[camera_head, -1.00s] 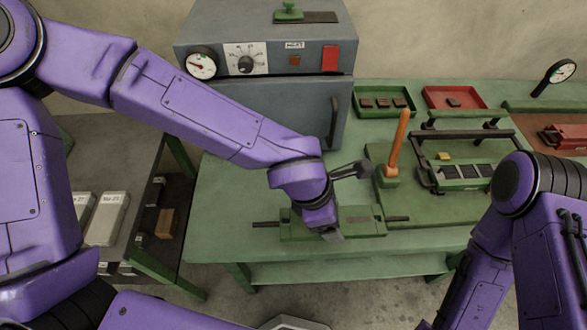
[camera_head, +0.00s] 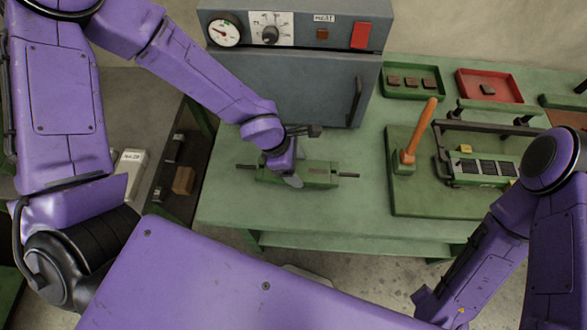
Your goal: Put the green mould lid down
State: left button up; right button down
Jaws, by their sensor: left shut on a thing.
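The green mould lid (camera_head: 320,172) is a flat green bar with a dark rod at each end. It is in the head view in front of the oven, over the left part of the green table. My left gripper (camera_head: 292,181) is at the left of its middle, shut on it and hiding part of it. I cannot tell whether the lid touches the tabletop. My right arm comes in at the right; its gripper is out of view.
The grey oven (camera_head: 290,85) stands behind the lid. To the right are an upright orange handle (camera_head: 420,130) on a green base and a press frame (camera_head: 485,165). A green tray (camera_head: 412,92) and red tray (camera_head: 505,95) lie behind. The table front is clear.

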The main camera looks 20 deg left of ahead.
pick_arm(q)
jog(key=f, duration=0.2)
jog(key=a+f+b, duration=0.1)
jog(key=shift+s+f, duration=0.2)
jog(key=shift+s, duration=0.15)
jog(key=shift+w+d+f, duration=0.15)
jog(key=shift+w, duration=0.15)
jog(key=shift+s+f, duration=0.15)
jog(key=o, duration=1.7)
pick_arm(e)
jog(key=shift+s+f, duration=0.25)
jog(key=shift+f, duration=0.2)
pick_arm(q)
jog(key=shift+r, duration=0.25)
jog(key=p+v, duration=0.4)
jog(key=v, duration=0.7)
jog(key=shift+r, duration=0.2)
jog(key=shift+s+a+r, duration=0.1)
jog(key=shift+a+r, duration=0.1)
jog(key=shift+a, duration=0.1)
pick_arm(e)
notch_tip(320, 180, up, 4)
jog(key=shift+r, duration=0.15)
